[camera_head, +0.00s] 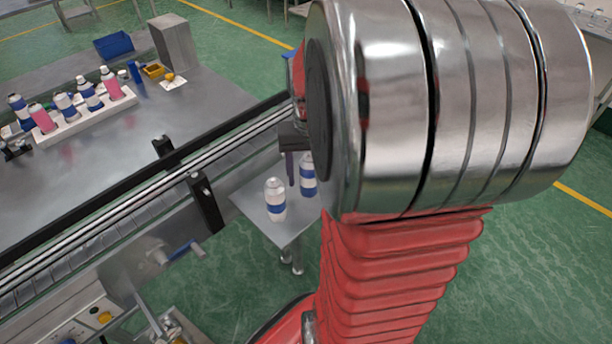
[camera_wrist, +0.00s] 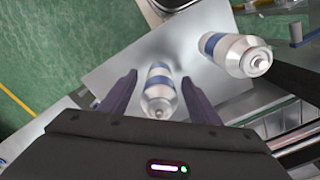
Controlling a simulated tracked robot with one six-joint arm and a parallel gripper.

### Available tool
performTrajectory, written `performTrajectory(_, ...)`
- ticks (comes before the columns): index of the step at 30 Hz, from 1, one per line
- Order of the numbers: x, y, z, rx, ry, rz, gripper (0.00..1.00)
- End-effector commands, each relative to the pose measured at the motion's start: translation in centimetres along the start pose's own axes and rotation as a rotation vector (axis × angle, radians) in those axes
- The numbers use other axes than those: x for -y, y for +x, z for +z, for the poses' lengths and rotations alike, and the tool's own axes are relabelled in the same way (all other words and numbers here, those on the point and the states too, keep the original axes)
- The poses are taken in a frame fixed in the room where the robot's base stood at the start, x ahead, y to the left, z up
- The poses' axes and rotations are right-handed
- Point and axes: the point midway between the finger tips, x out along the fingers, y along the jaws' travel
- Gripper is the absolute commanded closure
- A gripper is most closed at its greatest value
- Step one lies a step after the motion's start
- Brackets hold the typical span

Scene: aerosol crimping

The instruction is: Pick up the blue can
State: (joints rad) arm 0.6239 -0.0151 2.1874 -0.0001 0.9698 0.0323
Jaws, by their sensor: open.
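Two white-silver cans with blue bands stand on a small metal table. In the wrist view, one can (camera_wrist: 159,90) lies between the two dark fingers of my gripper (camera_wrist: 158,79), with a gap visible on each side. The other can (camera_wrist: 234,55) is to the right, outside the fingers. In the head view, the cans stand at the left (camera_head: 275,200) and right (camera_head: 308,175) of the small table. My gripper (camera_head: 290,168) is open beside the right can, largely hidden behind my arm.
The small table (camera_head: 252,196) is beside a conveyor (camera_head: 120,217) with a dark rail. On the big bench (camera_head: 100,185), a white rack (camera_head: 85,120) holds several blue and pink cans. A blue bin (camera_head: 114,45) and a grey box (camera_head: 174,42) stand behind. Green floor lies around.

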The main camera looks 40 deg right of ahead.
Motion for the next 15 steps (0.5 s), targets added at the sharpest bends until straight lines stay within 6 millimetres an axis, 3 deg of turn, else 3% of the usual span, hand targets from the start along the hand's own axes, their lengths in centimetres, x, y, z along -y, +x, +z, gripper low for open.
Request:
performTrajectory(5,0.0,1.6,0.0,0.001,0.000,0.000,0.44)
performTrajectory(15,0.0,1.7,0.0,-0.001,0.000,0.000,0.44)
